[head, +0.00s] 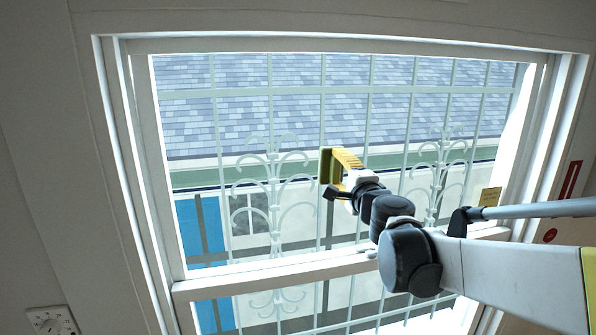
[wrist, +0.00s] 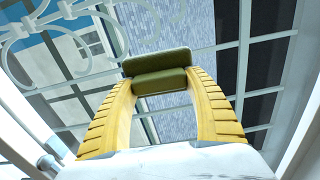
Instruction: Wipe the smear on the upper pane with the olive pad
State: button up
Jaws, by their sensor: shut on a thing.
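I cannot tell whether the pad touches the glass. I cannot make out the smear in either view; the pad and gripper may cover it.
A white window frame (head: 124,100) surrounds the pane. A white rail (head: 290,268) runs below it. A pale ornamental grille (head: 272,165) stands outside. The glass left of my gripper is clear of obstacles.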

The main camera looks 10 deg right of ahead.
jog(key=d, duration=0.3)
jog(key=shift+d+b, duration=0.15)
jog(key=shift+b, duration=0.15)
jog(key=shift+a, duration=5.6)
jog(key=shift+s+d, duration=0.1)
jog(key=shift+s+p, duration=0.65)
jog(key=shift+s, duration=2.3)
